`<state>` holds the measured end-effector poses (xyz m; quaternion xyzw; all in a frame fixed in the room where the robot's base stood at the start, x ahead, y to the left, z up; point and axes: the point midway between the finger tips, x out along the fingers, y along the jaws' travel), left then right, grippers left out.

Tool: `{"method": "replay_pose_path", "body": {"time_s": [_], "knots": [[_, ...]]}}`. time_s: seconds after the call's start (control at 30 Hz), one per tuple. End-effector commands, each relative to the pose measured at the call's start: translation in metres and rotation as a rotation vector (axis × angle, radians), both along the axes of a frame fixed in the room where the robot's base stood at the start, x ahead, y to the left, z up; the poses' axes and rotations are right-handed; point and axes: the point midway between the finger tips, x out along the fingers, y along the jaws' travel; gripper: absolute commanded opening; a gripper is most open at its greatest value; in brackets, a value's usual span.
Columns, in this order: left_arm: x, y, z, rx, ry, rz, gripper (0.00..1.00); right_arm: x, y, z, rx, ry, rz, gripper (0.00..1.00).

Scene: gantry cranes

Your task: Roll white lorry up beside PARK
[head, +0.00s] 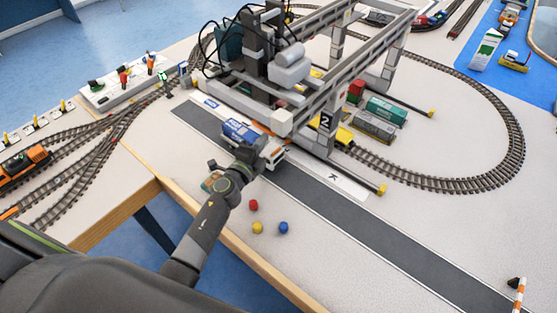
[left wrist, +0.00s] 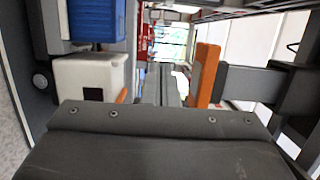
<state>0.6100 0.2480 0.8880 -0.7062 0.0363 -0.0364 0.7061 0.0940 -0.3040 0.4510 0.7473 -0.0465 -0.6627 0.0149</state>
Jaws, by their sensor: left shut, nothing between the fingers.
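The white lorry (head: 273,155) stands on the dark grey road strip, with a blue container (head: 240,131) behind its white cab. My left gripper (head: 258,147) is shut at the lorry's near side, partly covering it; I cannot tell whether they touch. In the left wrist view, the white cab (left wrist: 88,75) and blue container (left wrist: 97,20) are at the left, beside the dark gripper body. A white panel showing a letter K (head: 335,179), likely the end of PARK, lies beside the road, ahead of the cab; its other letters are hidden. My right gripper is out of view.
A large grey gantry crane (head: 325,122) marked 2 stands just beyond the lorry. The road (head: 400,243) is clear ahead of the cab to the lower right. Red (head: 253,205), yellow (head: 257,228) and blue (head: 283,228) pieces lie near the table edge.

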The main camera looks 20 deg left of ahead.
Motion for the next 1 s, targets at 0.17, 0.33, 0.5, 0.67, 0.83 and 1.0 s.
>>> {"method": "replay_pose_path", "body": {"time_s": [0.17,0.33,0.5,0.67,0.83,1.0], "knots": [[-0.013,-0.036,0.0,-0.006,0.001,0.0,0.0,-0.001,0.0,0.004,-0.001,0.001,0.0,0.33],[-0.025,-0.067,-0.001,-0.006,0.002,0.0,0.0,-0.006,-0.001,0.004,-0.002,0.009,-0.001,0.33],[-0.025,-0.068,-0.024,0.001,0.0,0.0,0.0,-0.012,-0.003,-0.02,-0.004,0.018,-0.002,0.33],[-0.025,-0.068,-0.04,0.001,0.0,0.0,0.0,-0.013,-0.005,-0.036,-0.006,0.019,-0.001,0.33],[-0.025,-0.068,-0.052,0.001,0.0,0.0,0.0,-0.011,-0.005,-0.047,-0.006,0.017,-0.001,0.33],[-0.022,-0.061,-0.05,0.002,0.0,0.0,0.0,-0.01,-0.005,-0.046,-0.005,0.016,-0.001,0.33]]}}
